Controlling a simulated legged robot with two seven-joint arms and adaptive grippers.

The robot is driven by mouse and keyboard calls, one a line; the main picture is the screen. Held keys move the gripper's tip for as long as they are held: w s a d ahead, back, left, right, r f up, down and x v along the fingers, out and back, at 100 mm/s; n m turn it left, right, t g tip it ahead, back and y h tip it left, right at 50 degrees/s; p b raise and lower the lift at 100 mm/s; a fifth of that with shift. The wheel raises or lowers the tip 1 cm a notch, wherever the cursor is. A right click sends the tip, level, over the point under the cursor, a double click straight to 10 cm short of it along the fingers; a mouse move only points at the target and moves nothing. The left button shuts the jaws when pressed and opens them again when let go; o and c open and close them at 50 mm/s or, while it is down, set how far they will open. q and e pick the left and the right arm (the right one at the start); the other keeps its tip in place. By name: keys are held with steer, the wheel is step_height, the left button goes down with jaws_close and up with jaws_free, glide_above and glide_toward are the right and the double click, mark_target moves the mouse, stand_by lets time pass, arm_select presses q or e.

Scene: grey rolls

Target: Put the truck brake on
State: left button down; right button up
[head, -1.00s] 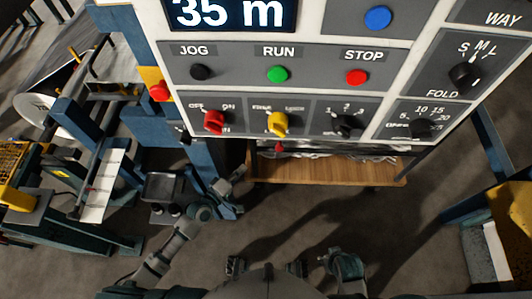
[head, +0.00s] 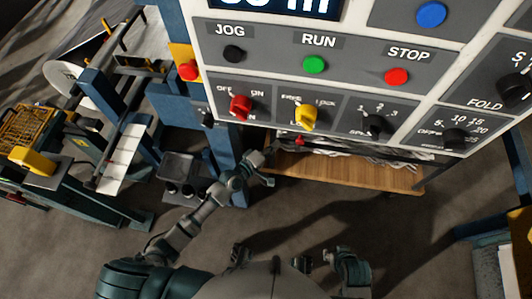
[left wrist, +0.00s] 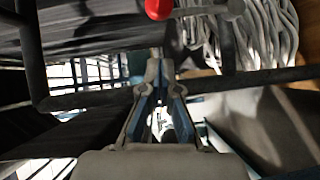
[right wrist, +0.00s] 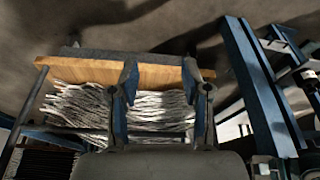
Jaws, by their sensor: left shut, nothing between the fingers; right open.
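The truck is a low wooden deck (head: 370,172) with grey-white strips heaped on it, under the control panel; its deck also shows in the right wrist view (right wrist: 150,70). A red knob (head: 299,141) sits at its near left edge. In the left wrist view a red-tipped grey lever (left wrist: 158,9) stands at the top, beyond my fingertips. My left gripper (head: 268,168) is shut and empty, below and left of the red knob, apart from it. Its fingers show together in the left wrist view (left wrist: 160,70). My right gripper (right wrist: 160,75) is open and empty, facing the truck.
The panel (head: 345,85) overhangs the truck, with a yellow knob (head: 306,117) and a red knob (head: 241,105). A blue post (head: 190,105) stands left of the truck. Dark bars (left wrist: 90,100) cross the left wrist view. Floor in front is clear.

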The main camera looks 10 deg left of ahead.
arm_select(q)
steer(key=d, duration=0.1)
steer(key=w+d, duration=0.1)
steer(key=d, duration=0.1)
steer(key=w+d, duration=0.1)
steer(key=d, duration=0.1)
steer(key=shift+d+f, duration=0.1)
steer(key=shift+f, duration=0.3)
arm_select(e)
steer(key=shift+w+d+f, duration=0.1)
steer(key=shift+w, duration=0.1)
steer(key=shift+s, duration=0.1)
